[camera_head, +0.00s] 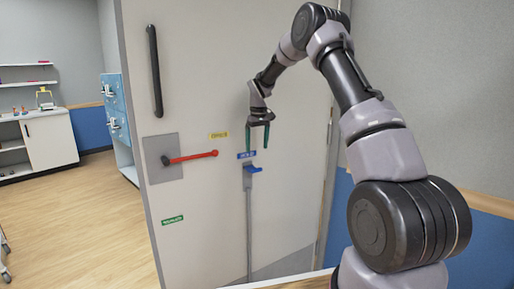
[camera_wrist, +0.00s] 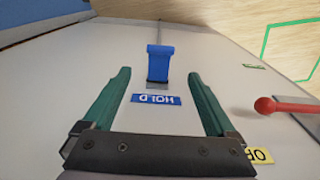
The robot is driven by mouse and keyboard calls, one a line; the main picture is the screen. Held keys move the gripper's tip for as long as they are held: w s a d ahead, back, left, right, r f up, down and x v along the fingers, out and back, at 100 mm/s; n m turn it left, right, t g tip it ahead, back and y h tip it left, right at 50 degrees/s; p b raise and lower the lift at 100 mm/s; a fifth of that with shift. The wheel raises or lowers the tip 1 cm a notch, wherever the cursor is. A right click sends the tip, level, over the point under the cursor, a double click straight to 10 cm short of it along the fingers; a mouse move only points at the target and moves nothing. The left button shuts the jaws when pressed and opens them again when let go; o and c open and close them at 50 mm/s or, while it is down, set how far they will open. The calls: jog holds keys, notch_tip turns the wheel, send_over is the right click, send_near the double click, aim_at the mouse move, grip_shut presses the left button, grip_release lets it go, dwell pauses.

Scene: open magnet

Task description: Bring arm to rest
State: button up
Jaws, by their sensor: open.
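My arm reaches up and over from the right in the head view, and my gripper (camera_head: 259,134) hangs in front of the door (camera_head: 205,110). Its two green fingers are apart with nothing between them. The wrist view shows the open gripper (camera_wrist: 160,95) facing the door, with a blue HOLD label (camera_wrist: 156,99) and a blue catch (camera_wrist: 158,62) ahead of the fingers. In the head view the blue catch (camera_head: 253,169) sits just below the fingertips, on top of a grey vertical rod. I see no clear contact between fingers and catch.
A red lever (camera_head: 192,157) on a grey plate and a black vertical handle (camera_head: 155,70) are on the door, left of my gripper. Blue cabinets (camera_head: 113,95) and a white counter (camera_head: 48,138) stand farther left. The wood floor (camera_head: 90,220) at left is mostly clear.

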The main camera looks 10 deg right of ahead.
jog(key=s+d+r+m+t, duration=0.2)
jog(key=s+r+m+t, duration=0.1)
jog(key=s+r, duration=1.6)
jog(key=s+d+r+m+t+y, duration=0.1)
jog(key=s+m, duration=0.1)
jog(key=s, duration=1)
jog(key=s+d+r+m+t, duration=0.1)
jog(key=s+r+m+t, duration=0.1)
jog(key=s, duration=1)
jog(key=shift+s+r+m+y, duration=0.25)
jog(key=shift+m+y, duration=0.15)
jog(key=shift+m, duration=0.2)
jog(key=shift+w+d, duration=0.1)
